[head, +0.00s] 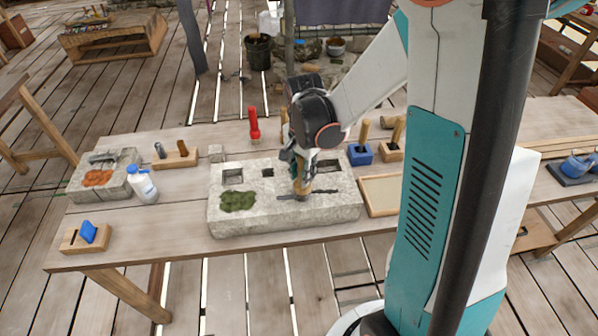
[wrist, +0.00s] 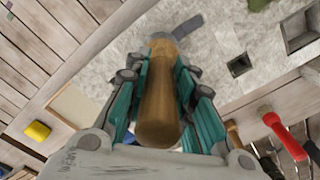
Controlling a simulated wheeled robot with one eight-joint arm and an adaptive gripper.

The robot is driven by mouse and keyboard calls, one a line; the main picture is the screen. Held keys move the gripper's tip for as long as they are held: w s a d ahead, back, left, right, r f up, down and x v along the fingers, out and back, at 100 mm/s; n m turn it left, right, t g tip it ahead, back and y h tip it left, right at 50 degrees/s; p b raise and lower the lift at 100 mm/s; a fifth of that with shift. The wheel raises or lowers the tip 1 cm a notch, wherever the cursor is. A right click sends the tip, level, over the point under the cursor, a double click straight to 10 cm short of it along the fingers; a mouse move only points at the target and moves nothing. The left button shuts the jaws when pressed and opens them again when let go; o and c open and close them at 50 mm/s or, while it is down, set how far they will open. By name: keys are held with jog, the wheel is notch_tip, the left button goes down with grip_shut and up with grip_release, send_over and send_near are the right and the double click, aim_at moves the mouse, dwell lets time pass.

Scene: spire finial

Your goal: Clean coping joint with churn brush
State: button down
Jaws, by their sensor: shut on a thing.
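My gripper (head: 300,180) is over the right part of the pale coping stone (head: 285,218) on the table. It is shut on a wooden-handled tool, likely the churn brush (head: 302,187), held roughly upright with its lower end at the stone top. In the wrist view the round wooden handle (wrist: 158,105) sits between both teal fingers; its bristles are hidden. A dark strip, seemingly the joint (head: 325,192), runs beside the tool's lower end, and it shows past the handle in the wrist view (wrist: 188,27). I cannot tell whether the bristles touch it.
Green moss (head: 238,200) and square holes mark the stone. A red-handled tool (head: 254,126) and a blue holder (head: 360,154) stand behind. A shallow tray (head: 382,194) lies right.

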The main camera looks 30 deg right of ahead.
jog(key=shift+s+d, duration=0.3)
jog(key=shift+d, duration=0.55)
jog(key=shift+s+d+r, duration=0.1)
jog(key=shift+s+d, duration=0.15)
jog(key=shift+d, duration=0.45)
jog(key=shift+s+d, duration=0.2)
jog(key=shift+d, duration=0.5)
jog(key=shift+d, duration=0.1)
jog(key=shift+s+d+b, duration=0.25)
jog(key=shift+d, duration=0.45)
jog(key=shift+s+d+b, duration=0.2)
jog(key=shift+d+b, duration=0.05)
jog(key=shift+d, duration=0.4)
jog(key=shift+d, duration=0.15)
jog(key=shift+s+d, duration=0.25)
jog(key=shift+d, duration=0.35)
jog(key=shift+s+d, duration=0.25)
jog(key=shift+d, duration=0.35)
